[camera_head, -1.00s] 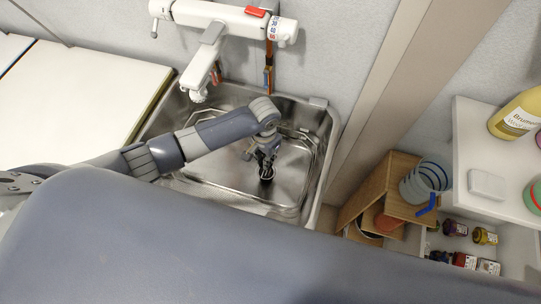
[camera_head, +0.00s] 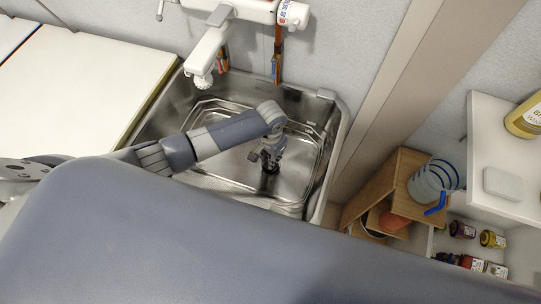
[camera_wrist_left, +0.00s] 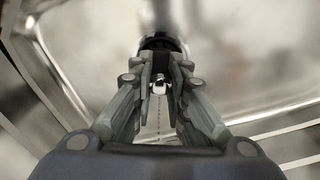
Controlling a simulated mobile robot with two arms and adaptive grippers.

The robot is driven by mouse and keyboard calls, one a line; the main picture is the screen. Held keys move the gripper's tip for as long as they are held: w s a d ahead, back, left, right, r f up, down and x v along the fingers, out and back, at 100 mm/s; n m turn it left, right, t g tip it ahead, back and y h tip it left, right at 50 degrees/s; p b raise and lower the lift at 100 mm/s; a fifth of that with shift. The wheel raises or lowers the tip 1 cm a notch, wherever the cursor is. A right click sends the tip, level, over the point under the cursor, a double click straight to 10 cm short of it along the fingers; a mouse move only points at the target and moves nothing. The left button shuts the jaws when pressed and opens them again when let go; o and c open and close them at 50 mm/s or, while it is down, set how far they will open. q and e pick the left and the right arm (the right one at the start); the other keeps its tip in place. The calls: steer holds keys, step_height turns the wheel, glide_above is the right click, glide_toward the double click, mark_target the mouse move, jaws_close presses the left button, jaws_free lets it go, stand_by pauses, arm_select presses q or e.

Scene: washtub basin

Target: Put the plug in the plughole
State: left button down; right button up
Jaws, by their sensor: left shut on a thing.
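My left gripper (camera_head: 270,162) reaches down into the metal basin (camera_head: 210,110), low over its floor, and also shows in the left wrist view (camera_wrist_left: 160,84). Its fingers are shut on the plug, whose small shiny fitting (camera_wrist_left: 160,86) shows between the fingertips. A beaded chain trails from it toward the camera. Just beyond the fingertips is a dark round shape with a shiny rim. I cannot tell how much of this is plug and how much is plughole, or whether they touch. My right gripper is not in view.
A white tap (camera_head: 208,50) with its spout hangs over the basin's back left. A white worktop (camera_head: 75,85) lies left of the basin.

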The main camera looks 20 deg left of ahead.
mark_target(270, 157)
arm_select(q)
steer(key=shift+f, duration=0.1)
stand_by(1.0)
steer(key=shift+p, duration=0.85)
stand_by(0.6)
steer(key=shift+f+b, duration=0.8)
steer(key=shift+f, duration=0.3)
steer(key=c, duration=1.5)
jaws_free()
steer(key=shift+r, duration=0.25)
step_height(270, 157, up, 12)
steer(key=shift+f, duration=0.2)
